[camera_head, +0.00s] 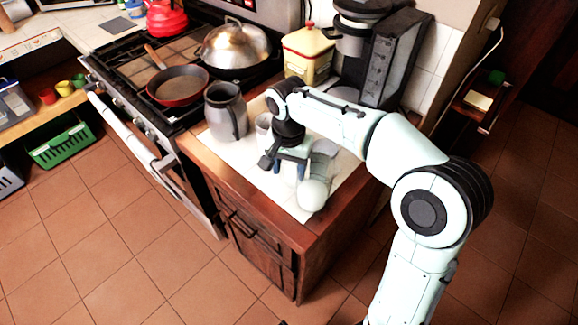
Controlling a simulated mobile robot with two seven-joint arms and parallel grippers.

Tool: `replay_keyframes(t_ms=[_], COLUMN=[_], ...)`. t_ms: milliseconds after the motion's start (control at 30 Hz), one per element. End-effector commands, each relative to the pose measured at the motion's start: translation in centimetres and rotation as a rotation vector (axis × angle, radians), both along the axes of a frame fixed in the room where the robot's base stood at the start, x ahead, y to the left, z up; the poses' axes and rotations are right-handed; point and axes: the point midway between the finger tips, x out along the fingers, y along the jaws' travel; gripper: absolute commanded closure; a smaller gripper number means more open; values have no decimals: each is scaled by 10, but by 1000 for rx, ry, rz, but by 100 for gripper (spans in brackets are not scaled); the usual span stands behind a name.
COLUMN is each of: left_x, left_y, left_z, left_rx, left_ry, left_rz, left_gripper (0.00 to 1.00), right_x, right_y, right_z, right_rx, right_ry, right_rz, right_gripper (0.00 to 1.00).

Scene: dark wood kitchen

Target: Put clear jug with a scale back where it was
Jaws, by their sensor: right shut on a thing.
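A clear, greyish jug (323,160) is on the right side of the white-topped counter (345,167), beside my right gripper. Its markings are too small to read. My right gripper (289,170) points down over the counter, shut at the jug's left side. The exact contact is hidden by the gripper, and I cannot tell whether the jug touches the counter. My left gripper is not in view.
A grey pitcher (226,112) and a pale cup (263,130) stand left of my right gripper. A white round object (312,194) is near the front edge. A cream-and-red canister (306,55) and a dark coffee machine (378,55) stand behind. The stove (130,75) is left.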

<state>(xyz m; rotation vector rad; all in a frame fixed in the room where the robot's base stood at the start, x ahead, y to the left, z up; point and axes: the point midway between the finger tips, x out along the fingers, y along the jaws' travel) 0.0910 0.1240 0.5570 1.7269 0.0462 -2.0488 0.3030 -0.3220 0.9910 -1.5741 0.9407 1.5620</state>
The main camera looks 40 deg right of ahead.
Motion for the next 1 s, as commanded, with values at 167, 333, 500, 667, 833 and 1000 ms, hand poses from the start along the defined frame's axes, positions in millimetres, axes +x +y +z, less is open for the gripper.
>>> replay_keyframes(t_ms=[167, 333, 500, 667, 833, 1000], left_x=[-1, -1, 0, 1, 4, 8], left_y=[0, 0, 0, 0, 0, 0], left_z=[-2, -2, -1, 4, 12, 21], left_rx=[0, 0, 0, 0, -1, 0], left_ry=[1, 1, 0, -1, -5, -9], left_rz=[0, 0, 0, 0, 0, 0], left_gripper=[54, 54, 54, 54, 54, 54], right_x=[0, 0, 0, 1, 2, 1], right_y=[0, 0, 0, 0, 1, 1], right_z=[-4, -3, -2, 14, 51, 87], right_rx=[0, 0, 0, 0, 0, 0], right_ry=[1, 0, 0, -4, -6, -4], right_rz=[0, 0, 0, 1, 1, 1], right_gripper=[30, 21, 21, 21, 21, 21])
